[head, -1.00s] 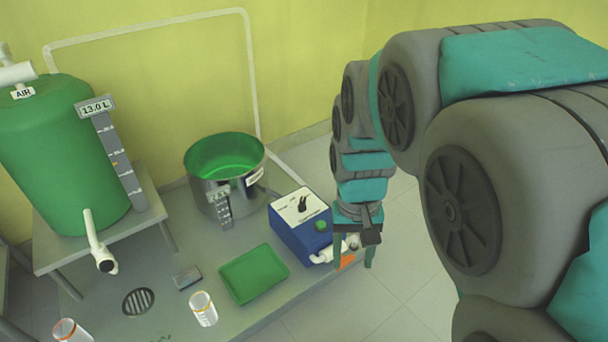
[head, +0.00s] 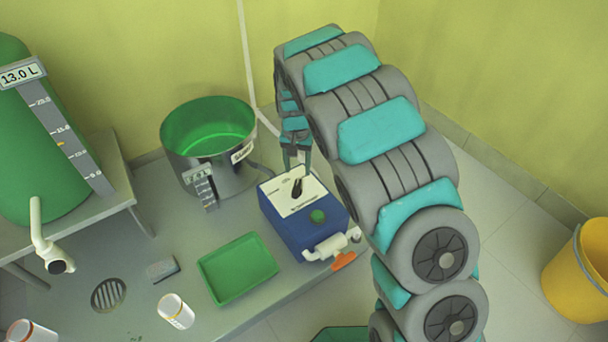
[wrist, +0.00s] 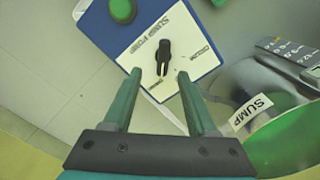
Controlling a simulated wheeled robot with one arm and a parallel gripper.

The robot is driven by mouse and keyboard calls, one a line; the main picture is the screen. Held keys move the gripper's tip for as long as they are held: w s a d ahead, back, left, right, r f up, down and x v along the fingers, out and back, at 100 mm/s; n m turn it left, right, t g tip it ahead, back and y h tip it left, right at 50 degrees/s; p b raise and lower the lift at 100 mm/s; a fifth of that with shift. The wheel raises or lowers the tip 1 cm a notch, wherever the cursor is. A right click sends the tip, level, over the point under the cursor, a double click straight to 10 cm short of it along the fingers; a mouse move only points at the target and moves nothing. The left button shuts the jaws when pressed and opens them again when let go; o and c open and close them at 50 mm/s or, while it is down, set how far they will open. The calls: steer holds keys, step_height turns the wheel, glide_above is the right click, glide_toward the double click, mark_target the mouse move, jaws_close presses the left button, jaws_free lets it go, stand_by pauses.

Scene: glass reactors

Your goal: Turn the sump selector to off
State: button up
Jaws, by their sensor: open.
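The sump selector is a black knob (head: 297,187) on the white top plate of the blue sump pump box (head: 291,231). It also shows in the wrist view (wrist: 163,56), on the plate lettered "SUMP PUMP", with smaller lettering near the knob that I cannot fully read. My gripper (head: 297,166) is at the far edge of the box, pointing down near the knob. In the wrist view my gripper (wrist: 158,82) is open, its teal fingers on either side of the knob's line, with the knob just beyond the tips. I cannot tell whether they touch it.
A green button (head: 318,216) sits on the box, with a white outlet and orange valve handle (head: 343,260) at its front. A steel sump pot (head: 232,176) stands at left. A green tray (head: 238,268) and white jar (head: 175,311) lie nearer. A yellow bin (head: 585,272) stands right.

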mark_target(296, 186)
steer(key=shift+w+a+f, duration=0.25)
steer(key=shift+w+f, duration=0.3)
steer(key=shift+f, duration=0.05)
step_height(296, 186, down, 8)
steer(key=shift+s+r+b, duration=0.1)
steer(key=shift+r+b, duration=0.1)
steer(key=shift+b, duration=0.2)
steer(key=shift+c, duration=0.2)
jaws_close()
